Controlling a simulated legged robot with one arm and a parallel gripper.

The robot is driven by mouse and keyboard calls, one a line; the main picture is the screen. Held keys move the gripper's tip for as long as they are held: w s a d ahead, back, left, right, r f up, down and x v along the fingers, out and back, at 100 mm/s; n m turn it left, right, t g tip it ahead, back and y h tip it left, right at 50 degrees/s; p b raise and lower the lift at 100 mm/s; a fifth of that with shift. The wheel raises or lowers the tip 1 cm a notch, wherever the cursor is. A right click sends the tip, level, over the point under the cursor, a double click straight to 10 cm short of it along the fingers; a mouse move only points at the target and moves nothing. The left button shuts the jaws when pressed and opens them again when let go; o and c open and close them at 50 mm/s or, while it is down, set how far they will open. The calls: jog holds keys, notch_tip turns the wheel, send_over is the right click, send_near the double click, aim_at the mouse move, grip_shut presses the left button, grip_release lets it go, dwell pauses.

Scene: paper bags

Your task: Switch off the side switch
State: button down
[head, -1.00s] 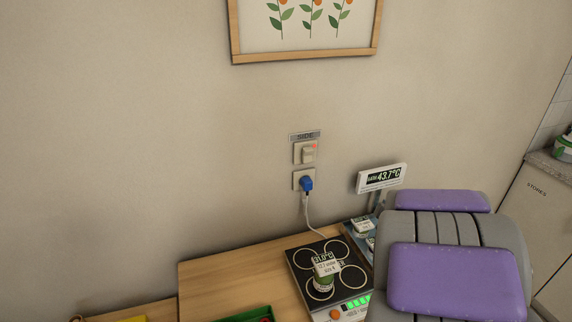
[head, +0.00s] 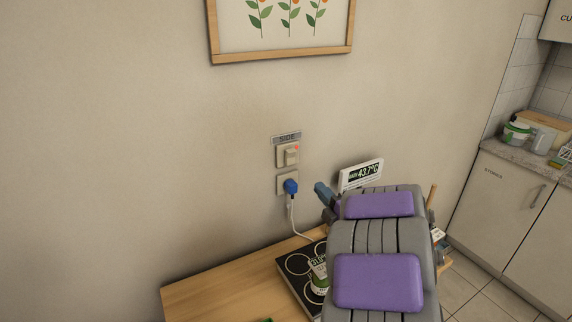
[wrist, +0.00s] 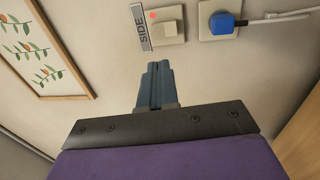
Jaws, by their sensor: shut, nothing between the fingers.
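The side switch (head: 288,155) is a cream wall plate with a rocker and a lit red light, under a grey label (head: 286,138) reading SIDE. It also shows in the wrist view (wrist: 168,27), just beyond my fingertips. My gripper (head: 320,187) is shut and empty. In the head view its blue-grey fingers are to the right of and below the switch. In the wrist view the closed fingers (wrist: 157,68) point toward the wall, apart from the switch in the picture. The gap to the wall is hard to judge.
A socket with a blue plug (head: 291,187) and white cable is directly below the switch. A display (head: 361,174) reading 43.7°C stands behind my arm. A black hob (head: 297,264) sits on the wooden table (head: 215,285). A framed picture (head: 282,57) hangs above.

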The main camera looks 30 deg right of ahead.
jog(key=d, duration=0.2)
jog(key=p, duration=0.3)
send_near(292, 156)
jog(key=w, duration=0.2)
jog(key=w+d+p, duration=0.1)
jog(key=w, duration=0.3)
jog(key=shift+w+d+r+p, duration=0.2)
jog(key=shift+w+r+p, duration=0.05)
jog(key=shift+r+p, duration=0.15)
jog(key=shift+w+a+r, duration=0.15)
jog(key=shift+w+a, duration=0.05)
jog(key=shift+a, duration=0.45)
jog(key=shift+d, duration=0.1)
